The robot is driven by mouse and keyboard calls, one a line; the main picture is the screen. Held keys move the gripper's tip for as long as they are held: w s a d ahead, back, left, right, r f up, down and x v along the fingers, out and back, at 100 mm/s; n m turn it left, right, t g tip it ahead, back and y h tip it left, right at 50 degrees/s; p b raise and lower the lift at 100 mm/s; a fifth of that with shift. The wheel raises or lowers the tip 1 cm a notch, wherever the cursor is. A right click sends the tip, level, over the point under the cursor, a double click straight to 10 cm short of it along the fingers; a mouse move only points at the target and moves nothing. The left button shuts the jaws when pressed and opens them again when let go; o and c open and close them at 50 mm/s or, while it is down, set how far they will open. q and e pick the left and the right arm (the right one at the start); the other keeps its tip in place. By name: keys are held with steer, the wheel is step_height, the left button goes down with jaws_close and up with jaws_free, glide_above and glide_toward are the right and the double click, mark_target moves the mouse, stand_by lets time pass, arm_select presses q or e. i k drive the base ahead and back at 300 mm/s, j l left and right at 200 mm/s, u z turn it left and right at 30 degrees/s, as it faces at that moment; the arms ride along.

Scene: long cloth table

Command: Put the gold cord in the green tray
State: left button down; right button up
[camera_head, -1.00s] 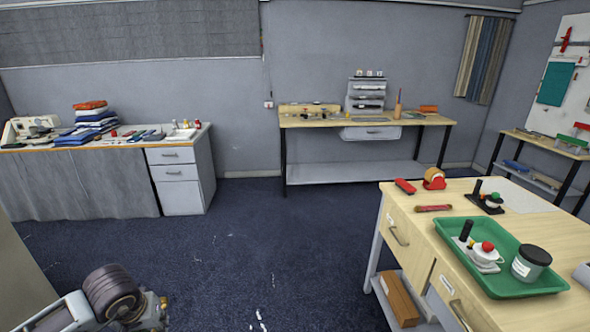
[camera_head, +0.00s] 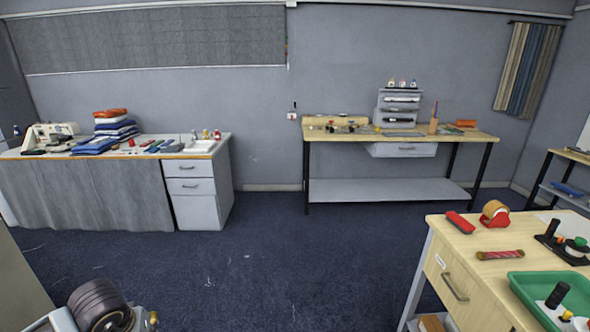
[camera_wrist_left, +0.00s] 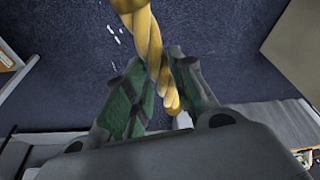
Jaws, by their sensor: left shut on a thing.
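The gold cord (camera_wrist_left: 150,40) is a thick twisted yellow strand in the left wrist view. It runs from the top edge down between the fingers of my left gripper (camera_wrist_left: 155,95), which is shut on it above the dark blue floor. In the head view only part of my left arm shows at the bottom left, and the cord cannot be seen there. The green tray (camera_head: 522,290) lies on the wooden workbench at the lower right, cut off by the picture edge. A black-handled item stands in it. My right gripper is not in view.
The workbench (camera_head: 465,246) also holds a red stapler-like item (camera_head: 460,222), a tape dispenser (camera_head: 494,213) and a red rod (camera_head: 500,254). A sewing counter (camera_head: 90,190) and another bench (camera_head: 340,134) line the back wall. Open carpet (camera_head: 270,260) lies between.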

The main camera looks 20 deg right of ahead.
mark_target(549, 293)
steer(key=i+u, duration=0.25)
steer(key=i, duration=0.9)
steer(key=z, duration=3.75)
steer(key=i+j, duration=0.05)
